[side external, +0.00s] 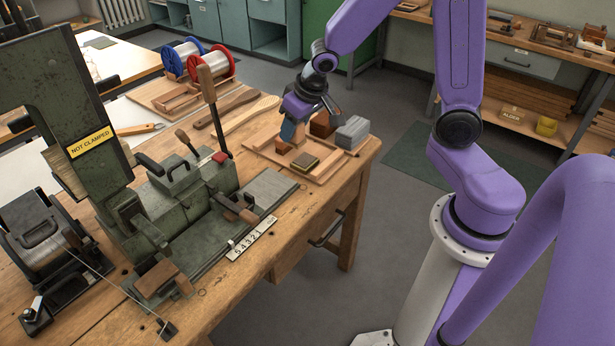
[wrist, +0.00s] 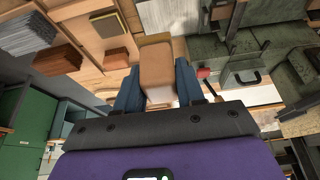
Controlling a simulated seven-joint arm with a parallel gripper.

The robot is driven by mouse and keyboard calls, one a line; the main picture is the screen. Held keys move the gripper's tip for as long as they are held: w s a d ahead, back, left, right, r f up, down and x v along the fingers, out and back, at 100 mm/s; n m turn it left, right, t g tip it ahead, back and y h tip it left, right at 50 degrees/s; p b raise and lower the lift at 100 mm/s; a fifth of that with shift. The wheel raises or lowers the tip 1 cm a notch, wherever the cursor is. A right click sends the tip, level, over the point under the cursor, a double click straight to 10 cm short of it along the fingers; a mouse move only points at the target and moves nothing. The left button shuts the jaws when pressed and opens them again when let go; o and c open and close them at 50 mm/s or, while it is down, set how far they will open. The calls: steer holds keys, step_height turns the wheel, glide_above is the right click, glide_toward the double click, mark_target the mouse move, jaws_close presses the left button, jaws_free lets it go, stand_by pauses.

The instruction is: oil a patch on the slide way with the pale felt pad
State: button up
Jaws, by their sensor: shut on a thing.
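My gripper (side external: 293,132) is over the wooden tray on the bench, its blue fingers pointing down. In the wrist view the gripper (wrist: 159,88) is shut on a block with a brown upper part and a paler lower part, which looks like the felt pad (wrist: 158,68). Whether the block touches the tray is hard to tell. The slide way (side external: 268,187) is a grey flat strip in front of the green machine, left of the gripper and apart from it. A pale flat surface at the top of the wrist view may be part of it.
The green machine (side external: 180,195) has upright levers and a "NOT CLAMPED" sign (side external: 90,143). A number strip (side external: 252,240) lies along the slide way.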

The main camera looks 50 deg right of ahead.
steer(key=shift+w+a+f+m, duration=0.4)
steer(key=shift+w+f+m, duration=0.1)
steer(key=shift+w+f, duration=0.1)
steer(key=shift+w+a+f+m+g+h, duration=0.25)
steer(key=shift+w+a+f+m+h, duration=0.65)
steer(key=shift+f, duration=1.55)
steer(key=shift+w+a+f+m+g+h, duration=0.35)
steer(key=shift+w+f+m, duration=0.6)
steer(key=shift+f+m, duration=1.25)
steer(key=shift+w+a+f+m+g+h, duration=0.1)
steer(key=shift+w+a+f+m+h, duration=0.6)
steer(key=shift+f, duration=2.05)
steer(key=shift+w+d+f+m+y, duration=0.1)
steer(key=shift+w+f+m+y, duration=0.05)
steer(key=shift+f, duration=0.25)
steer(key=shift+w+d+f+m+y, duration=0.1)
steer(key=shift+w+f+m, duration=0.05)
steer(key=shift+f, duration=0.25)
steer(key=shift+d, duration=3.4)
steer(key=shift+w, duration=0.25)
steer(key=shift+w+a, duration=0.1)
steer(key=shift+w, duration=0.25)
steer(key=shift+a, duration=3.7)
steer(key=shift+w+d, duration=0.45)
steer(key=shift+d, duration=3.45)
step_height(320, 180, up, 8)
